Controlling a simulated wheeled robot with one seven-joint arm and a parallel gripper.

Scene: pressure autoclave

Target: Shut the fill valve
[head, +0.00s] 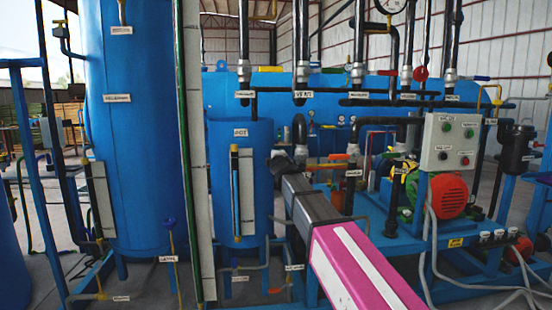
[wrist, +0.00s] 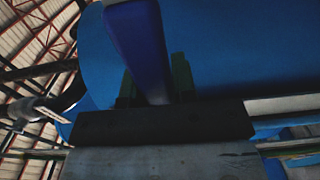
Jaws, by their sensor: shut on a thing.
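In the wrist view a flat blue lever handle (wrist: 138,45) runs from the top down between the two fingers of my gripper (wrist: 153,90). My gripper is shut on this handle. The valve body under it is hidden, and I cannot read a label that names it as the fill valve. In the head view my arm reaches forward from the bottom, and its dark end (head: 283,166) is beside the right side of the smaller blue tank (head: 222,160). The fingers and the held handle are too small or hidden to make out there.
A tall blue tank (head: 130,130) stands at the left. A grey control box (head: 450,143) and a red-and-green motor (head: 440,194) stand at the right. Black vertical pipes (head: 301,40) hang behind my arm. In the wrist view a dark pipe with a white tag (wrist: 52,113) is at the left.

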